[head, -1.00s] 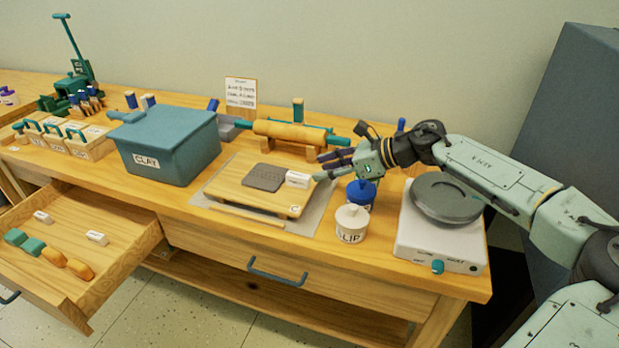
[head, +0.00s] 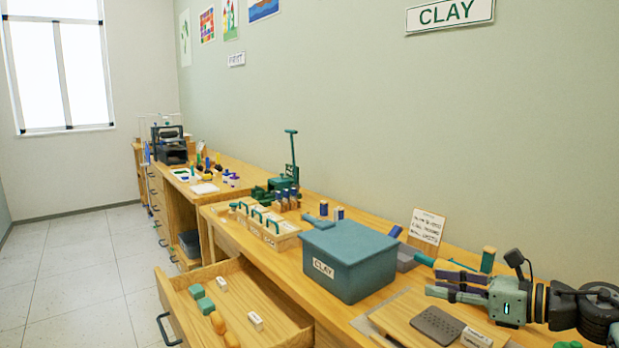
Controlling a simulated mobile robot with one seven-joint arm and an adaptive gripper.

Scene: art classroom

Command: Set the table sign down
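A small white block with faint printing (head: 476,338), which looks to be the table sign, rests on the wooden board (head: 403,325) at the bottom right, beside a dark grey textured slab (head: 437,325). My gripper (head: 432,289) reaches in from the right, above and behind the white block and apart from it. Its dark purple fingers point left and look spread, with nothing seen between them. The gripper partly hides the rolling pin behind it. A printed card (head: 427,227) stands upright at the back near the wall.
A teal clay bin (head: 352,262) stands left of the board. An open drawer (head: 285,318) with several small blocks juts out at the front. A tool rack (head: 265,228) and a green press (head: 287,180) stand farther left. The floor (head: 90,270) at left is clear.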

